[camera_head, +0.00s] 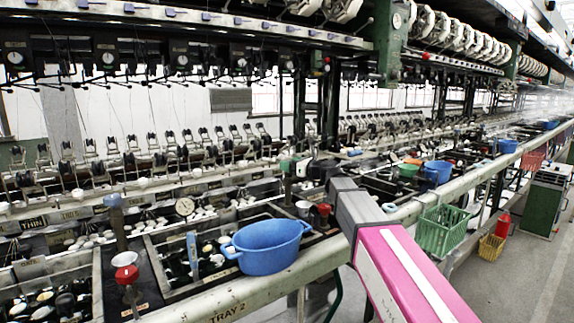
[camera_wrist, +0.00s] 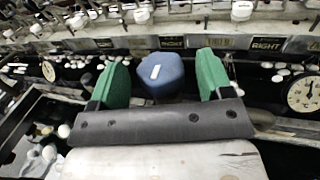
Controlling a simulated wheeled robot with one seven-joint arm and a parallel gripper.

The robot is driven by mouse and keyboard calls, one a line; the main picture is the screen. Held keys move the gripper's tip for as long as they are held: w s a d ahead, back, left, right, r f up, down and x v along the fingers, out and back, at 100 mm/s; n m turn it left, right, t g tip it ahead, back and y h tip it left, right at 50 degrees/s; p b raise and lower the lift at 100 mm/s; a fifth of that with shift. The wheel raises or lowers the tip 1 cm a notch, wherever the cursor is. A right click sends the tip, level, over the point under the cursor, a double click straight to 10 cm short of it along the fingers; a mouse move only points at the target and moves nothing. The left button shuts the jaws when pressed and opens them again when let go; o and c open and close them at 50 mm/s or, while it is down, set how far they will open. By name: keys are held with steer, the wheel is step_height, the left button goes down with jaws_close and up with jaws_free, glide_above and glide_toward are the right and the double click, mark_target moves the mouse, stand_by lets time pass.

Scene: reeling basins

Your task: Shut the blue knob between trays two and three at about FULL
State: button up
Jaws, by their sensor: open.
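The blue knob (camera_wrist: 166,84) stands in the middle of the wrist view, with a short white mark on its top. My gripper (camera_wrist: 163,62) is open, with one green finger on each side of the knob. Gaps show between the knob and both fingers. The dark gripper body hides the knob's lower part. In the head view my gripper (camera_head: 293,165) is beyond the blue basin, at the end of my pink and grey arm. The knob cannot be made out there. I cannot read a FULL mark.
A blue basin (camera_head: 267,246) sits near the front rail (camera_head: 290,275), which is lettered TRAY 2. In the wrist view a round dial (camera_wrist: 303,93) is at right and label plates line the back.

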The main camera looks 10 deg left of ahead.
steer(key=shift+x, duration=1)
steer(key=c, duration=0.9)
steer(key=shift+c, duration=0.2)
